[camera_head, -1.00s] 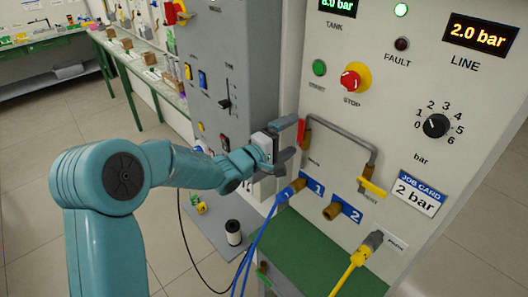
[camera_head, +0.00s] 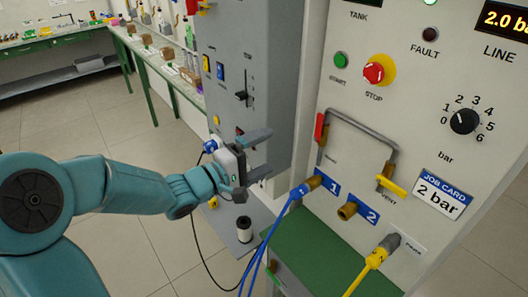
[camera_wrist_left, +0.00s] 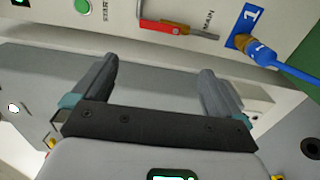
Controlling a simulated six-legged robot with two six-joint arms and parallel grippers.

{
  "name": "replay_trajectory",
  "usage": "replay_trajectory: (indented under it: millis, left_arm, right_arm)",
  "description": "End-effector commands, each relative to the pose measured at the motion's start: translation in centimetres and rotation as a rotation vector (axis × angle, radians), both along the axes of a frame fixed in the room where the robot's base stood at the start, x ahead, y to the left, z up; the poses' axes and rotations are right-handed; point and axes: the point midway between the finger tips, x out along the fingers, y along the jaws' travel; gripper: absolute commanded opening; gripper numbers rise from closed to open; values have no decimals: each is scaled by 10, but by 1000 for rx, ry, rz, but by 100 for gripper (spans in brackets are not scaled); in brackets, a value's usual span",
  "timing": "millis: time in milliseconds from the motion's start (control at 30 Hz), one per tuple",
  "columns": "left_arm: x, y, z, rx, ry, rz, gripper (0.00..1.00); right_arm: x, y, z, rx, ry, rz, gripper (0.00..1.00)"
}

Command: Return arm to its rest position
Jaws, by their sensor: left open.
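My left gripper (camera_head: 262,155) is open and empty in the head view, in front of the grey cabinet and left of the white control panel. Its two fingers also show wide apart in the left wrist view (camera_wrist_left: 160,85), with nothing between them. The left arm comes in from the left edge with its elbow low in the picture. My right gripper is not in view.
The white panel (camera_head: 415,150) carries a red-handled valve (camera_head: 319,127), a yellow vent handle (camera_head: 392,187), a red stop button (camera_head: 374,73) and a dial (camera_head: 464,121). A blue hose (camera_head: 277,222) and yellow hose (camera_head: 366,270) hang in front. Open floor lies left.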

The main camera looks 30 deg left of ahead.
Motion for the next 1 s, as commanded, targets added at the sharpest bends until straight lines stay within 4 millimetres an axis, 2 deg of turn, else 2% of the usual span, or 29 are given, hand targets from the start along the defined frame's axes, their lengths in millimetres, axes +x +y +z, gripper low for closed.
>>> replay_trajectory:
  millis: [267,367,467,533,600,667,700,767,800,867,900,1000]
  left_arm:
    - [1,-5,0,-2,1,-10,100]
    - [9,-26,-25,-31,48,-62,100]
    - [14,-66,-79,-107,170,-134,100]
    - [13,-94,-131,-164,302,-146,100]
    - [3,-118,-184,-141,427,-144,100]
    - [-12,-136,-229,-80,530,-150,100]
    - [-26,-146,-258,-21,598,-162,100]
    - [-53,-160,-300,87,697,-195,100]
    - [-74,-168,-325,170,763,-231,100]
    - [-110,-176,-359,312,854,-308,100]
    - [-136,-180,-378,410,907,-376,100]
    - [-185,-178,-403,620,976,-551,100]
  right_arm:
    - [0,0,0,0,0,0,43]
    - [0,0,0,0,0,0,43]
    - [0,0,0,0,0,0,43]
    - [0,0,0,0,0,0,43]
    - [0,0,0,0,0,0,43]
    - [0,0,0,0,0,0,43]
    - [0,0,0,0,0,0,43]
    - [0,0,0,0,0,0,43]
    - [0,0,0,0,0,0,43]
    - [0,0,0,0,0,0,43]
    - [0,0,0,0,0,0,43]
    - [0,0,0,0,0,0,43]
